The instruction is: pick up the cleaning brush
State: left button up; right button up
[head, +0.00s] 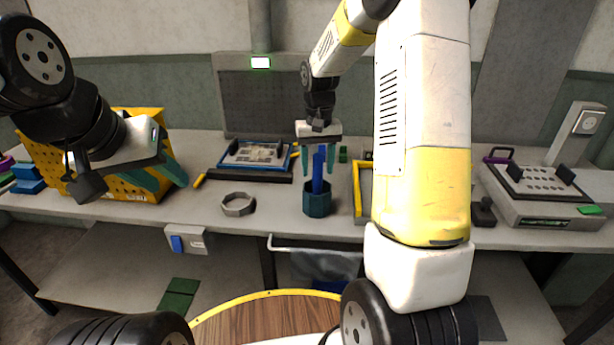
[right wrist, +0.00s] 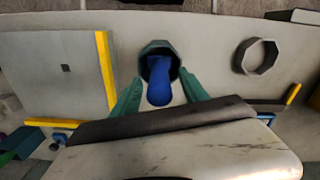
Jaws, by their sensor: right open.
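The cleaning brush (head: 318,172) has a blue handle and stands upright in a dark teal hexagonal holder (head: 317,203) on the bench. Its lower end is hidden inside the holder. My right gripper (head: 318,172) is open above the holder, with its green fingers on either side of the handle. In the right wrist view the blue handle (right wrist: 160,88) lies between the fingertips, and the holder (right wrist: 157,50) is just beyond. I cannot tell whether the fingers touch the handle. My left gripper (head: 168,178) is at the left with its green fingers apart and nothing between them.
A grey hexagonal ring (head: 238,204) lies left of the holder. A tray with a patterned plate (head: 254,156) is behind. A yellow frame (head: 358,190) stands close to the right. A yellow perforated box (head: 60,165) is behind my left gripper. A press-like device (head: 545,195) stands far right.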

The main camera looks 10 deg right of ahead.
aim_at(317, 184)
jog(key=shift+f, duration=1.4)
grip_shut()
jog(key=shift+r, duration=0.1)
